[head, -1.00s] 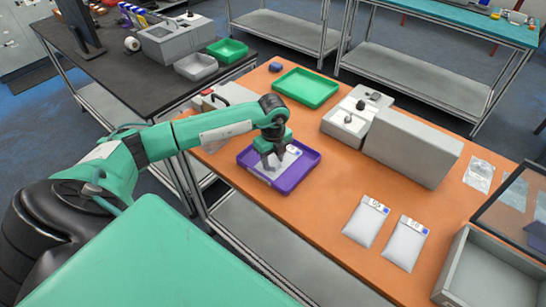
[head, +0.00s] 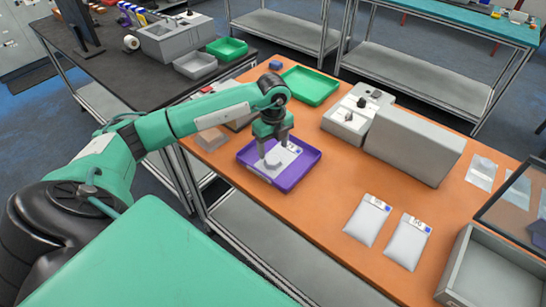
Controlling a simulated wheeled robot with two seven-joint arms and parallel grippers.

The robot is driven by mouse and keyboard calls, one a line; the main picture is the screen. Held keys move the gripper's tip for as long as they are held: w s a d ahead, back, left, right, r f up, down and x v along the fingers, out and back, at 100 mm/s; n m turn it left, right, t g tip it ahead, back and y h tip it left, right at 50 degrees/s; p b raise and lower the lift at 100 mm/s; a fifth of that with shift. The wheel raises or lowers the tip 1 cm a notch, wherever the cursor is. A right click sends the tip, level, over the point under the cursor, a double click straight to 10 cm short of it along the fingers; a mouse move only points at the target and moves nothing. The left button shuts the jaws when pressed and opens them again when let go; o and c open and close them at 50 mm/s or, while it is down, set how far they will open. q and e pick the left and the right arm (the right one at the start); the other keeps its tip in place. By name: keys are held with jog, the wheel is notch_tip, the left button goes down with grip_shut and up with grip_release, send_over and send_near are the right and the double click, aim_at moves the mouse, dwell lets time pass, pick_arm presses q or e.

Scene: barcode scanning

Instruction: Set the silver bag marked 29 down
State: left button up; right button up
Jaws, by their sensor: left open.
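A silver bag (head: 283,161) with a blue mark on its label lies in the purple tray (head: 293,183). Its number is too small to read. My left gripper (head: 275,161) points down over the bag, with its fingers apart, and partly hides it. Two more silver bags lie on the orange table, one on the left (head: 366,222) and one on the right (head: 407,243). My right gripper is not in view.
A green tray (head: 309,86) stands behind the purple tray on the orange table (head: 310,225). A grey machine (head: 413,145) stands to the right. A grey open box (head: 490,268) stands at the lower right. The table between tray and loose bags is clear.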

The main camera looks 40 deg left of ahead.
aim_at(273, 160)
pick_arm(q)
notch_tip(273, 160, up, 7)
jog(key=b, duration=0.1)
jog(key=shift+r+b, duration=0.15)
jog(key=shift+b, duration=0.15)
dwell(0.4)
